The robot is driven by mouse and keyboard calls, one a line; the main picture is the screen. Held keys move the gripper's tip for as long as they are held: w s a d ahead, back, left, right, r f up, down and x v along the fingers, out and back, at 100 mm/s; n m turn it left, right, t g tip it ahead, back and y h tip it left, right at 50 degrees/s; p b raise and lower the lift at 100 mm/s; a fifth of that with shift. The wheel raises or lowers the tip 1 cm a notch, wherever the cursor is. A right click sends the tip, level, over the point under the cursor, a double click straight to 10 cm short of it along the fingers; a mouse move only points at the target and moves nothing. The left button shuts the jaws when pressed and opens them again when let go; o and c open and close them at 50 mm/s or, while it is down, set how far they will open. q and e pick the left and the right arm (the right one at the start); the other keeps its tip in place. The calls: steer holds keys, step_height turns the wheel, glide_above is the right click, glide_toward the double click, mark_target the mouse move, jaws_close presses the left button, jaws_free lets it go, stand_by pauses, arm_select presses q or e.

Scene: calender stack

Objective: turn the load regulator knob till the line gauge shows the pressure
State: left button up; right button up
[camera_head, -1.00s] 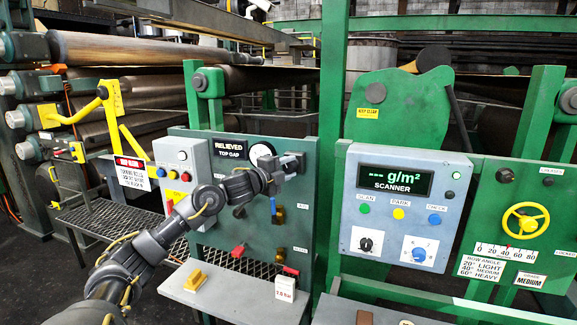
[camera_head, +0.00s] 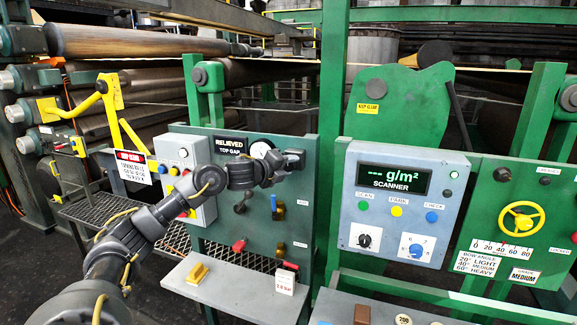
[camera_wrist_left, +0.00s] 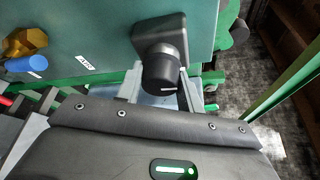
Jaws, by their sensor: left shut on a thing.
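The load regulator knob (camera_wrist_left: 160,72) is black with a white mark, on a dark block at the panel's edge in the left wrist view. My left gripper (camera_wrist_left: 161,90) is shut on it, one finger on each side. In the head view my left gripper (camera_head: 281,165) is at the upper right of the green panel (camera_head: 222,225), and the knob is largely hidden there. The line gauge (camera_head: 261,148) is a white round dial just left of the gripper, partly covered by my arm; its needle cannot be read. A small white card (camera_head: 285,282) with a bar figure stands on the shelf below.
A yellow block (camera_head: 197,274) sits on the grey shelf (camera_head: 225,292). Red handles and a blue-handled valve (camera_wrist_left: 28,63) are on the panel below the knob. The scanner box (camera_head: 400,205) stands to the right, beyond a green post (camera_head: 333,110).

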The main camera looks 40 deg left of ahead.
arm_select(q)
steer(key=shift+f, duration=0.1)
steer(key=o, duration=1)
steer(key=shift+s, duration=0.1)
steer(key=shift+s+b, duration=0.3)
steer(key=s+r+b, duration=0.2)
steer(key=s+b, duration=0.2)
steer(key=s, duration=0.5)
steer(key=shift+s, duration=0.4)
steer(key=shift+a, duration=0.1)
